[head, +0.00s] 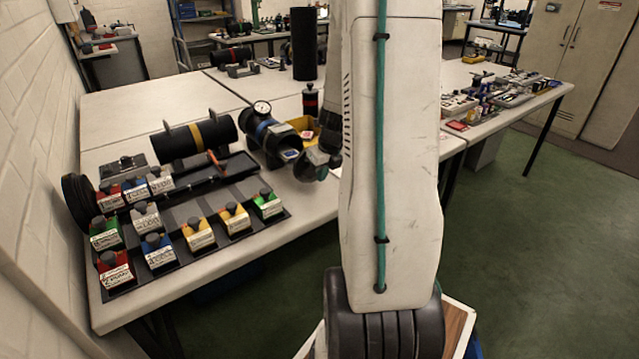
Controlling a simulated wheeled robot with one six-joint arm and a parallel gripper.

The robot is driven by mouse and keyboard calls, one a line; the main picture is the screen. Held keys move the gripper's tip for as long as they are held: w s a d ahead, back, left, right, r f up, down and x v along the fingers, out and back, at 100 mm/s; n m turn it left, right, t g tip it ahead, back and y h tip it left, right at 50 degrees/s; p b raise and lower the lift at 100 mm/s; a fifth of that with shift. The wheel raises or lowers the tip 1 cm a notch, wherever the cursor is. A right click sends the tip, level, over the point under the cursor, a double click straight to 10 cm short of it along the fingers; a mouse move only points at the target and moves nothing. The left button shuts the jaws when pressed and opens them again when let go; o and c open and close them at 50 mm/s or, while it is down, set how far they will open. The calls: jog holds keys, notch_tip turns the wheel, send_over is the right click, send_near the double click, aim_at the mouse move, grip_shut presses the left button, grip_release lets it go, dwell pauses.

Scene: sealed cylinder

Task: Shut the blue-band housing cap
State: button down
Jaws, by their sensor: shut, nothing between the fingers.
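The blue-band housing (262,127) is a black cylinder lying on the white table, with a blue band and a round dial gauge on top. Its open end faces right toward the table's front edge, and a small blue and white item shows in the mouth. The housing cap (309,166) appears as a dark round piece standing open beside the mouth, to its right. My gripper (331,158) is small and dark, close to the cap's right side and partly hidden by my arm. It looks shut and empty; I cannot tell whether it touches the cap.
A yellow-band cylinder (197,137) lies to the left. A dark tray (180,212) holds several labelled, coloured containers. Green floor is free at right.

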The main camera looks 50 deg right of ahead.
jog(key=w+d, duration=0.1)
jog(key=w, duration=0.2)
jog(key=w+d, duration=0.1)
jog(key=w, duration=0.3)
jog(key=w+d, duration=0.1)
jog(key=w, duration=0.2)
jog(key=shift+w+d, duration=0.25)
jog(key=shift+w, duration=0.4)
jog(key=shift+s+a+r, duration=0.1)
jog(key=shift+s+a, duration=0.15)
jog(key=shift+s, duration=0.15)
jog(key=s, duration=0.2)
jog(key=s+r, duration=0.1)
jog(key=shift+s+a, duration=0.1)
jog(key=shift+a, duration=0.3)
jog(key=v, duration=0.9)
jog(key=shift+s+d+r, duration=0.15)
jog(key=shift+r, duration=0.25)
